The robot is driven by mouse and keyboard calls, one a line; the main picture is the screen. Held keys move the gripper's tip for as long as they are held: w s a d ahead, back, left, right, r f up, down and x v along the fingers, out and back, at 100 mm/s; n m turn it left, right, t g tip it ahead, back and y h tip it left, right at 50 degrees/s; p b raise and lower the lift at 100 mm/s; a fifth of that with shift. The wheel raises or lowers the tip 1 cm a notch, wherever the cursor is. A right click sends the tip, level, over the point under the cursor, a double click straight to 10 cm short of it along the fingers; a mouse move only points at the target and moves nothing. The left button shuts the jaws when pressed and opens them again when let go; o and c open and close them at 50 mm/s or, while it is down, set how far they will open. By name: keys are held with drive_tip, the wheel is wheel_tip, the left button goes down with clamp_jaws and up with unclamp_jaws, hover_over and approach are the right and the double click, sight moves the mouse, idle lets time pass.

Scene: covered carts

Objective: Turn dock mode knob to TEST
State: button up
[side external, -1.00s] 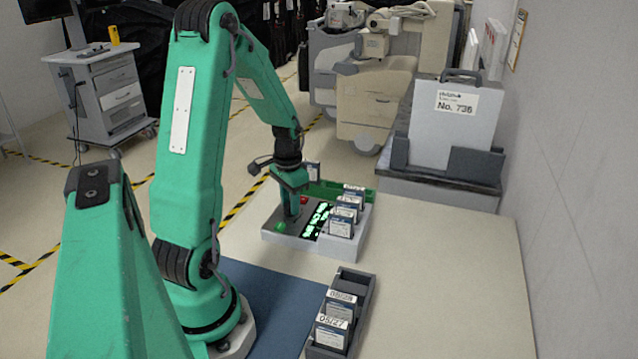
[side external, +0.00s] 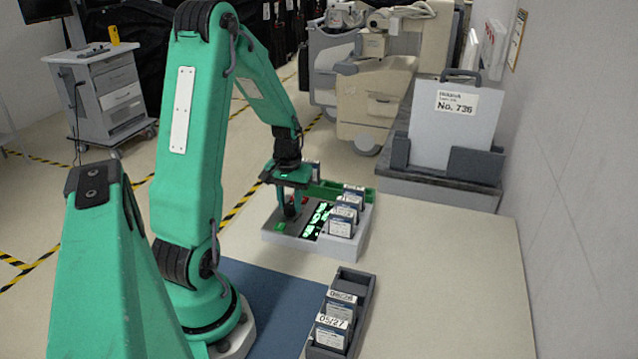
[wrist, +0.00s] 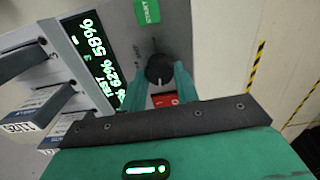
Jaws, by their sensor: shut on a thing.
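The dock (side external: 285,244) is a light grey box with a dark panel on the table. Its round black mode knob (wrist: 159,69) shows in the wrist view, with a short pale mark on its lower side. My gripper (wrist: 160,76) has its two green fingers on either side of the knob and is shut on it. In the side view my gripper (side external: 291,212) points down onto the panel and mostly hides the knob. A display (wrist: 95,65) with green digits lies left of the knob; one line seems to read TEST.
A green button (wrist: 147,12) and a red one (wrist: 165,100) flank the knob. Several cards (side external: 342,222) stand in the dock's right side. The table's right is clear.

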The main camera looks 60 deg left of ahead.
sight(290, 205)
drive_tip(key=shift+n, duration=1)
drive_tip(key=o, duration=1)
drive_tip(key=shift+c, duration=0.2)
drive_tip(key=shift+r, duration=0.15)
drive_tip(key=shift+r, duration=3.8)
